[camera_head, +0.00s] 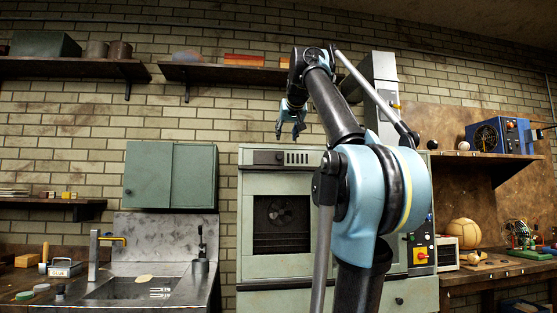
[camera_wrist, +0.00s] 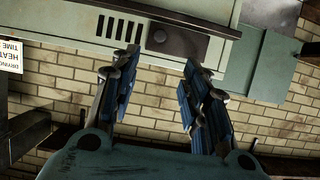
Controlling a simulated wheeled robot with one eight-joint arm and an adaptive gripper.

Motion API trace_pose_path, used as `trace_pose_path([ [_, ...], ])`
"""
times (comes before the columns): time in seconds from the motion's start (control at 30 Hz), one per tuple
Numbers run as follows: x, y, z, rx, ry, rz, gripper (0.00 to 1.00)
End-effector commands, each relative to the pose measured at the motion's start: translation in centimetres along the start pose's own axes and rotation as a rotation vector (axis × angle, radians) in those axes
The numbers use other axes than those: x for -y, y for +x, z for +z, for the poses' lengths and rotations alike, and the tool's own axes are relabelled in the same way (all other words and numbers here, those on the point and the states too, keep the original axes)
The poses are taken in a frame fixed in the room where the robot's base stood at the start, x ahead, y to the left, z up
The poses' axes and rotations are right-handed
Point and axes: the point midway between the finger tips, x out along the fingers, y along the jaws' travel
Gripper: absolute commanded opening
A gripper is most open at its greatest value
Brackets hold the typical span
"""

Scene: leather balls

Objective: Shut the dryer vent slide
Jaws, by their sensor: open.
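The dryer (camera_head: 254,185) is a pale green cabinet with a dark fan window. A dark vent slide plate (camera_head: 268,157) with a round knob lies on its upper front panel. Several vent slots (camera_head: 297,158) show uncovered to the right of the plate. In the wrist view, which is turned round, the slide's knob (camera_wrist: 159,37) is beyond and between my fingertips, and the slots (camera_wrist: 122,28) are to its left. My gripper (camera_head: 289,133) is open and empty, above the dryer's top edge in the head view. Its blue-padded fingers (camera_wrist: 160,66) appear apart from the knob.
A wall shelf (camera_head: 228,73) with boxes is above and behind my gripper. A green wall cupboard (camera_head: 170,176) and a sink (camera_head: 130,288) are at the left. A workbench (camera_head: 500,267) with a ball is at the right. My arm hides part of the dryer's right side.

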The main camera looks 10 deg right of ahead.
Motion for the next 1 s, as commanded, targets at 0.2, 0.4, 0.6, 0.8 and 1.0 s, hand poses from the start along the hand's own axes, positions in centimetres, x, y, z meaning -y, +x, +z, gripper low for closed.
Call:
trace_pose_path([
  [0.2, 0.0, 2.4, -0.1, -0.002, 0.001, 0.0, 0.42],
  [0.4, 0.0, 5.9, -0.1, -0.001, 0.001, 0.0, 0.42],
  [0.6, 0.0, 9.4, -0.1, -0.001, 0.001, 0.0, 0.42],
  [0.8, 0.0, 12.9, -0.1, -0.001, 0.0, 0.0, 0.42],
  [1.0, 0.0, 15.7, 0.0, -0.001, 0.0, 0.0, 0.42],
])
